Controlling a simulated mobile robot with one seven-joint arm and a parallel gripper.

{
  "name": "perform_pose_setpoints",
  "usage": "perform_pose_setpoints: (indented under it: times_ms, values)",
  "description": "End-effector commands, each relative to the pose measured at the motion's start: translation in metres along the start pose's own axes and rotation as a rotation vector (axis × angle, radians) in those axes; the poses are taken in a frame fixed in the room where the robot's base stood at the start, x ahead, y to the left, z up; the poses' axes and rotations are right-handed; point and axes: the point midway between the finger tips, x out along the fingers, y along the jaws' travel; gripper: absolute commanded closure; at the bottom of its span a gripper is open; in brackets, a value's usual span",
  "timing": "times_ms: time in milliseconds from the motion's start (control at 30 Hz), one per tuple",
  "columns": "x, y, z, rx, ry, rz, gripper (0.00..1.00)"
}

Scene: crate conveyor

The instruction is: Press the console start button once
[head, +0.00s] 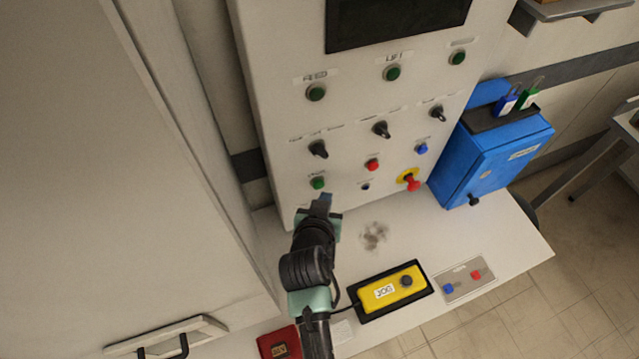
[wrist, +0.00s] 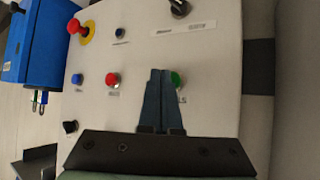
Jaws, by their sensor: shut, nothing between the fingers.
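The control console (head: 345,120) is a pale upright panel with several buttons. A green button (head: 318,183) sits at the left of its lower row; its small label is too blurred to read, so I cannot confirm it is the start button. It also shows in the wrist view (wrist: 178,79). My gripper (head: 325,199) is shut and empty, with its tips just below this button in the head view. In the wrist view the fingertips (wrist: 161,73) overlap the button's left edge. I cannot tell whether they touch it.
In the same row are a red button (head: 373,164) and a blue button (head: 421,148). A red emergency stop (head: 410,183) on yellow is lower right. Higher up are dark knobs (head: 381,129) and more green buttons (head: 392,73). A blue box (head: 490,160) and yellow pendant (head: 390,290) are nearby.

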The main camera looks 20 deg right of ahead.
Motion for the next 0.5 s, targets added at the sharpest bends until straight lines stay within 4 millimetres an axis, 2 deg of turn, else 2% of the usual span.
perform_pose_setpoints:
  times_ms: [500]
  values:
    - [-0.033,0.024,0.023,0.0,-0.003,0.001,1.0]
